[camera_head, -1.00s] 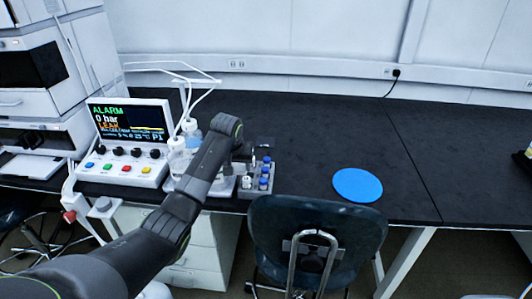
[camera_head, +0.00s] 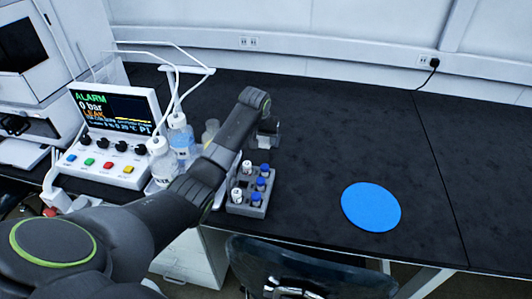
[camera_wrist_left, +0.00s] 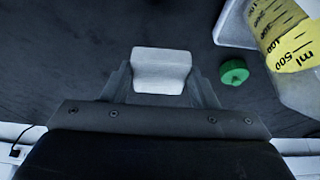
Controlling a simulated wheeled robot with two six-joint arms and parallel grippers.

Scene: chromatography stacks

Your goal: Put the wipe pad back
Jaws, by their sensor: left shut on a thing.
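My left gripper (camera_head: 266,143) is behind the vial rack, over the black bench, with its arm crossing in front of the bottles. In the left wrist view the gripper (camera_wrist_left: 162,85) is shut on a pale grey-white block, which I take as the wipe pad (camera_wrist_left: 162,70). The fingers press on its two sides. In the head view the arm and gripper mostly hide the pad. A flat round blue disc (camera_head: 370,206) lies on the bench to the right of the gripper, with nothing on it. My right gripper is not in view.
The vial rack (camera_head: 236,208) and clear bottles (camera_head: 162,160) stand beside the arm. The control box (camera_head: 118,125) shows an alarm. A green cap (camera_wrist_left: 234,72) and yellow-labelled bottle (camera_wrist_left: 290,35) are near the gripper. A chair (camera_head: 300,268) stands in front. The bench right is clear.

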